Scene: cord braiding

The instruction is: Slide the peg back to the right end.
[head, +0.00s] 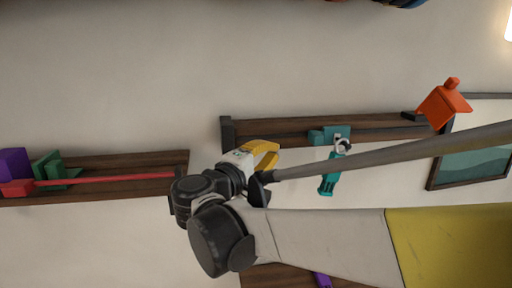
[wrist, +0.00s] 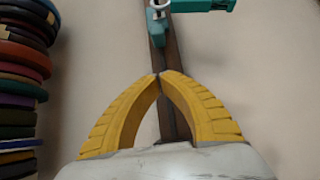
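A teal peg (head: 317,137) sits on a dark wooden rail (head: 270,132) on the wall, right of the rail's middle in the head view. A pale ring (head: 342,146) is at the peg, and a teal hanging piece (head: 328,184) shows below it. My gripper (head: 272,152) is at the rail's left part, apart from the peg. In the wrist view, the yellow fingertips (wrist: 160,75) meet with nothing seen between them. The rail (wrist: 168,115) shows behind and between the fingers. Teal parts (wrist: 157,32) and the ring (wrist: 154,9) lie beyond the tips.
A framed picture (head: 475,165) hangs at right. Several coloured discs (wrist: 20,90) line the wrist view's left edge.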

